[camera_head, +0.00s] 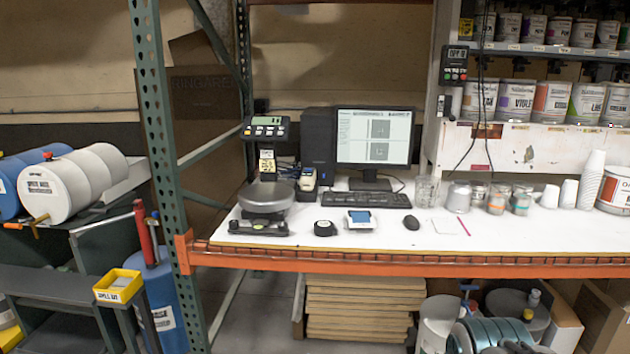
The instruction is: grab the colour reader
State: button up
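A small white device with a blue face (360,220) lies flat near the front edge of the white bench top; it looks most like the colour reader, though it is too small to be sure. A small dark rounded object (325,229) lies just left of it, apart from it. A yellow and dark handheld device (307,184) stands farther back, left of the keyboard. My gripper is not in view.
The bench (400,242) has an orange front beam. A scale (265,200) stands left, a green rack post (158,130) beyond it. Behind are a keyboard (365,200) and monitor (374,137). A mouse (411,222) lies right; cups and jars stand farther right.

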aim_at(308, 178)
jog(key=u, duration=0.3)
jog(key=i, duration=0.7)
jog(key=u, duration=0.6)
jog(key=i, duration=1.95)
jog(key=z, duration=0.35)
